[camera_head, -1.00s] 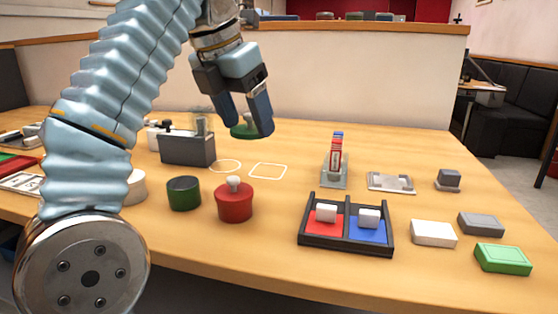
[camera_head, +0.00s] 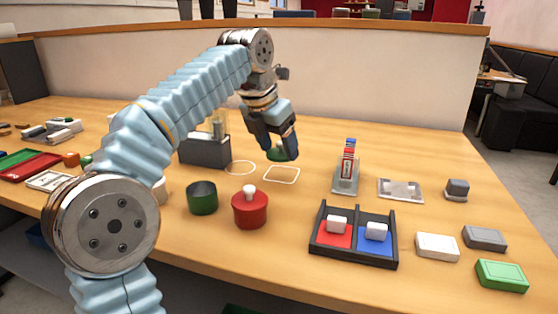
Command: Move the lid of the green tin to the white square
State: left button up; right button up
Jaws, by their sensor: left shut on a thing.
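The green tin (camera_head: 202,201) stands without its lid on the table, left of the red tin. Its green lid (camera_head: 284,156) is between the fingers of my left gripper (camera_head: 279,152), which is shut on it. The fingers hide part of the lid and its knob. The white square (camera_head: 281,181) is an outline on the table, empty inside. The lid appears at or above the far edge of this outline; I cannot tell whether it touches the table. My right gripper is not in view.
A white circle outline (camera_head: 240,174) lies left of the square. The red tin (camera_head: 250,211) with its lid on stands in front. A dark box (camera_head: 204,153) is behind left. A card holder (camera_head: 346,178) and a red-and-blue divided tray (camera_head: 353,261) are to the right.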

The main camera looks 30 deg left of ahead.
aim_at(276, 151)
pick_arm(q)
jog(key=x, duration=0.2)
jog(key=a+b+x, duration=0.1)
jog(key=x, duration=0.1)
jog(key=shift+w+f, duration=0.2)
jog(key=shift+f, duration=0.6)
jog(key=shift+f, duration=0.1)
jog(key=o, duration=1)
